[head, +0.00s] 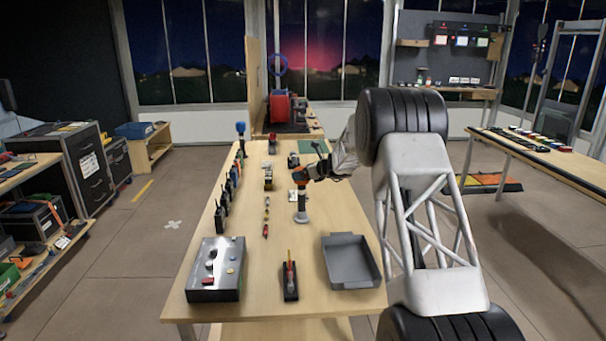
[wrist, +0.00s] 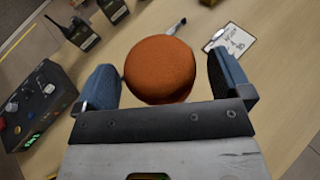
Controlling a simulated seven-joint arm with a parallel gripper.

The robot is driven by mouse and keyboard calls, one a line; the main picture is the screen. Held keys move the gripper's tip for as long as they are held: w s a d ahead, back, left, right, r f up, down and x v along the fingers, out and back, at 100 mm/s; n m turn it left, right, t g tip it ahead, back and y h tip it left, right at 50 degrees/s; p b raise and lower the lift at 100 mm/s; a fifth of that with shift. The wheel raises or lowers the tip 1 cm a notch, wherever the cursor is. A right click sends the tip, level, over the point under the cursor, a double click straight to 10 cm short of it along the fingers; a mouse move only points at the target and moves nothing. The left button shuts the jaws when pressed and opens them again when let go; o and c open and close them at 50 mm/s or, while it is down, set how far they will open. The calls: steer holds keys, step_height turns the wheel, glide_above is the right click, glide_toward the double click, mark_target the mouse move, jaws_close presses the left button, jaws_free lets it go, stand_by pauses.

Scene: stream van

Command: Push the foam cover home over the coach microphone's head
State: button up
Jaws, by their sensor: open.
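The orange foam cover (wrist: 160,69) is round and sits between my gripper's two blue fingers in the wrist view. The microphone's head is hidden by the cover and gripper. How far down the cover sits cannot be told.
A grey tray (head: 350,261), a dark holder with an orange-handled tool (head: 290,282) and a button box (head: 216,268) occupy the table's near part. Several radios (head: 223,210) line its left edge. A printed card (wrist: 230,39) lies beside the cover in the wrist view.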

steer(key=v, duration=0.7)
steer(key=shift+r, duration=0.1)
stand_by(0.7)
steer(key=s+a+r+n+g+h, duration=0.15)
steer(key=s+r+n, duration=0.3)
steer(key=s, duration=0.85)
steer(key=s+r+n+g+h, duration=0.15)
steer(key=s+r+n, duration=0.3)
steer(key=s, duration=0.85)
steer(key=s+a+r+n+g+h, duration=0.15)
steer(key=s+r+n, duration=0.3)
steer(key=s, duration=0.85)
steer(key=s+d+f+n+h, duration=0.2)
steer(key=s+n, duration=0.2)
steer(key=s, duration=0.9)
steer(key=s+d+f+n+g+h, duration=0.1)
steer(key=s+n, duration=0.3)
steer(key=s, duration=1)
steer(key=s+d+f+n+h, duration=0.2)
steer(key=s+d+n+h, duration=0.1)
steer(key=s, duration=1.1)
steer(key=shift+d+f+n+g, duration=0.35)
steer(key=shift+d+f+n, duration=0.1)
steer(key=shift+n, duration=0.2)
steer(key=shift+r, duration=0.1)
steer(key=shift+c, duration=0.3)
